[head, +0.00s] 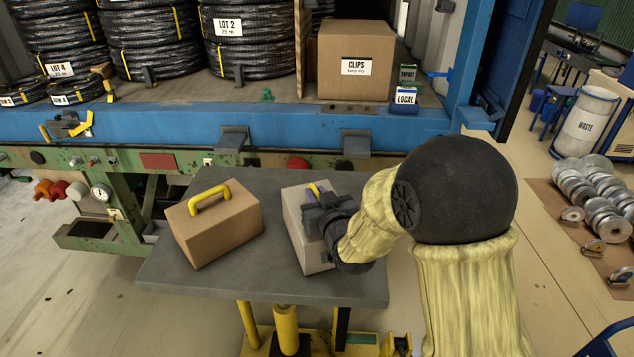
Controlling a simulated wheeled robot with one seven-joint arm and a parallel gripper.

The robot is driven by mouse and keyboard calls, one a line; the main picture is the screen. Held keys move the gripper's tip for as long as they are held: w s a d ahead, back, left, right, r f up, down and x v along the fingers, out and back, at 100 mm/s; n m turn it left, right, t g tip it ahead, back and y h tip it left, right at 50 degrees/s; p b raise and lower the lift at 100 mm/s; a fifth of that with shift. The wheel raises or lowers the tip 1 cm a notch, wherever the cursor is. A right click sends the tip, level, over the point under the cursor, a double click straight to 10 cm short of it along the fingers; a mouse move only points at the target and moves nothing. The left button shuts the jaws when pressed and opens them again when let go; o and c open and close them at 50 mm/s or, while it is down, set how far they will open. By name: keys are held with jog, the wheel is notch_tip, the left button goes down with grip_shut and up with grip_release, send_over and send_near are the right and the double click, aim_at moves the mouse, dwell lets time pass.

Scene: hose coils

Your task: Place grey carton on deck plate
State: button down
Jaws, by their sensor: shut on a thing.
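The grey carton (298,225), a pale box with a yellow handle, is at the right half of a dark grey plate (225,284) on a yellow lift stand. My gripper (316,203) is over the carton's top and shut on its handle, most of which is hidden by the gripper. I cannot tell whether the carton's base touches the plate. The trailer's deck (290,108) lies behind, beyond a blue edge beam.
A brown carton with a yellow handle (215,224) stands left on the plate. A CLIPS box (354,62), small LOCAL box (404,99) and hose coils (155,45) stand on the deck. A blue post (487,60) rises right.

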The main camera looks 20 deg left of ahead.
jog(key=shift+f, duration=0.1)
dwell(0.3)
jog(key=c, duration=1.8)
grip_release()
jog(key=shift+f, duration=0.25)
jog(key=o, duration=0.4)
jog(key=shift+s+d+r, duration=0.1)
jog(key=shift+s, duration=0.05)
jog(key=shift+o, duration=0.2)
jog(key=shift+r, duration=0.1)
jog(key=shift+s+d+b, duration=0.35)
jog(key=shift+s+b, duration=0.15)
jog(key=shift+b, duration=0.1)
jog(key=b+v, duration=0.4)
jog(key=v, duration=0.6)
jog(key=shift+s+d+b, duration=0.25)
jog(key=shift+b, duration=0.1)
